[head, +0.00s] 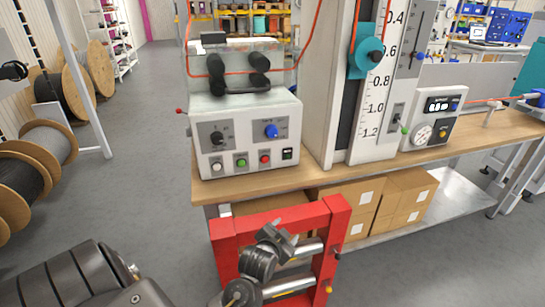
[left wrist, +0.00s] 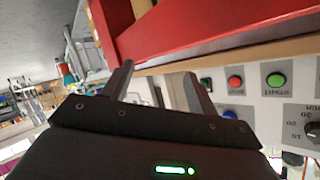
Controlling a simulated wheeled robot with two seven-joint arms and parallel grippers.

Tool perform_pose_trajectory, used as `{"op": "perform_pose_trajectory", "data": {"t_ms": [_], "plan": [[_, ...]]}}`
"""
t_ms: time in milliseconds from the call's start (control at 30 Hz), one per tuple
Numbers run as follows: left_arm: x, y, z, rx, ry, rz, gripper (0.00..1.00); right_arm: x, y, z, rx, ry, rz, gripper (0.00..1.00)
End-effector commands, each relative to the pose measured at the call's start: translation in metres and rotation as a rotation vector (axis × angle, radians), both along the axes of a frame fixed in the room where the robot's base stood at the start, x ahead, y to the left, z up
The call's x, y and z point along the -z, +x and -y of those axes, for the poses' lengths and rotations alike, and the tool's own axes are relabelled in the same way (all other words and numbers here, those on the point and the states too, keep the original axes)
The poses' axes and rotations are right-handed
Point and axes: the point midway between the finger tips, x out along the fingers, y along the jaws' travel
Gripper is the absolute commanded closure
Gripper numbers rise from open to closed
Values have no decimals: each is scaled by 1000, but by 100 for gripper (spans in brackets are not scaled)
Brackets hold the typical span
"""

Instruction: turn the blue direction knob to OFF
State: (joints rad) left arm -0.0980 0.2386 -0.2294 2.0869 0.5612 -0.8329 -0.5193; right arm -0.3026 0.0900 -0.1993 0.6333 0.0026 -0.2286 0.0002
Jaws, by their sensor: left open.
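The blue direction knob (head: 271,131) is on the right of the white control box's (head: 245,165) front panel, on the bench. Its marks are too small to read. It also shows in the left wrist view (left wrist: 229,114), partly hidden by my gripper's body. My left gripper (head: 286,239) is below and in front of the box, before the red frame, apart from the knob. In the left wrist view its two fingers (left wrist: 160,74) are spread with nothing between them. My right gripper is not in view.
A red frame (head: 337,235) with silver rollers stands before the bench (head: 460,138). A black dial (head: 216,138) is left of the knob; white, green (head: 241,162) and red (head: 265,159) buttons are below. A tall scale column (head: 370,120) stands to the right. Cable reels (head: 45,140) are at left.

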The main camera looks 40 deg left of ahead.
Motion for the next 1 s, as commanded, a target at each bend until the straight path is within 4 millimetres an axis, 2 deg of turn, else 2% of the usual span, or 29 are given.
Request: {"op": "perform_pose_trajectory", "data": {"t_ms": [33,167,200,300,400,500,733,1000], "plan": [[-18,20,-14,-26,60,69,41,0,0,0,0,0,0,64],[-73,60,-56,-130,248,244,41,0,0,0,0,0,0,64],[-92,69,-69,-170,315,295,41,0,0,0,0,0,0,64],[-133,82,-97,-271,463,394,41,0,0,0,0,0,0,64],[-159,85,-113,-342,557,445,41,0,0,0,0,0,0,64],[-170,85,-119,-375,598,466,41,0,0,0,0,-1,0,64],[-174,91,-125,-379,606,470,41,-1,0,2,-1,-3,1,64],[-187,126,-154,-380,605,467,41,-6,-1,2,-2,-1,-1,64]]}}
